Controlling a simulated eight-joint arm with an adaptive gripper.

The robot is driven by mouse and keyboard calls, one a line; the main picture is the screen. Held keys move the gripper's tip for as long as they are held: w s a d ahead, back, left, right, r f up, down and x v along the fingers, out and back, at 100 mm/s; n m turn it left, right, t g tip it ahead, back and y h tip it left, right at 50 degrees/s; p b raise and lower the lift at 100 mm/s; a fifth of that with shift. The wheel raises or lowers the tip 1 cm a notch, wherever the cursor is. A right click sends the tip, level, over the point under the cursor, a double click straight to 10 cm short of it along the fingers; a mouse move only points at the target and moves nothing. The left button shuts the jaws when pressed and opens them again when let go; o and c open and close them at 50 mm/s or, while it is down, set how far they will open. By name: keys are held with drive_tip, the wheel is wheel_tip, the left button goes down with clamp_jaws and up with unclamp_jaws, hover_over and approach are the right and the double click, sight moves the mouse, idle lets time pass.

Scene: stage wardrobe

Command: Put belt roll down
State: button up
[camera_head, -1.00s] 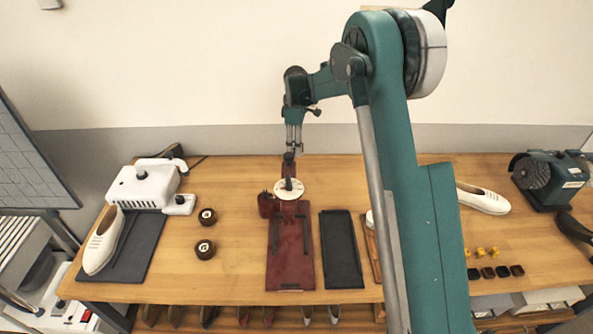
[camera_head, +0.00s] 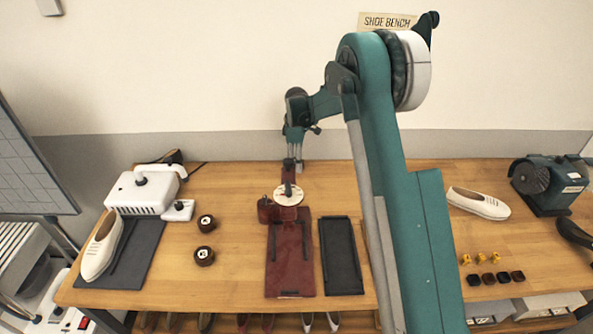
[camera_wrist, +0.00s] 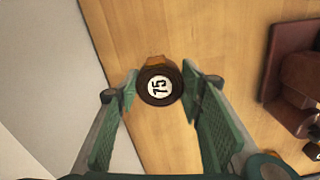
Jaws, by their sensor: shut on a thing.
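In the wrist view, my gripper (camera_wrist: 160,90) is shut on a dark brown belt roll (camera_wrist: 150,97) with a white label reading "75". One green finger pad is on each side of it, and an orange-brown tab shows at its edge. In the head view, my gripper (camera_head: 294,166) is near the back of the wooden bench, behind a dark red press (camera_head: 289,174) with a round white plate. The held roll is hard to make out there. I cannot tell whether it touches the bench. Two similar brown rolls (camera_head: 206,223) (camera_head: 204,256) stand on the bench at left.
The bench (camera_head: 235,215) is bare between the two rolls and the press. A red board (camera_head: 290,277) and a black tray (camera_head: 341,260) lie in front. A white machine (camera_head: 145,192) stands left. The wall (camera_wrist: 45,70) is close to my gripper.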

sight(297, 175)
drive_tip(key=shift+f, duration=0.3)
drive_tip(key=shift+f, duration=1.85)
drive_tip(key=shift+f, duration=0.2)
drive_tip(key=o, duration=1)
drive_tip(key=shift+c, duration=0.2)
drive_tip(key=shift+r, duration=0.15)
wheel_tip(297, 175, up, 12)
drive_tip(key=shift+r, duration=0.1)
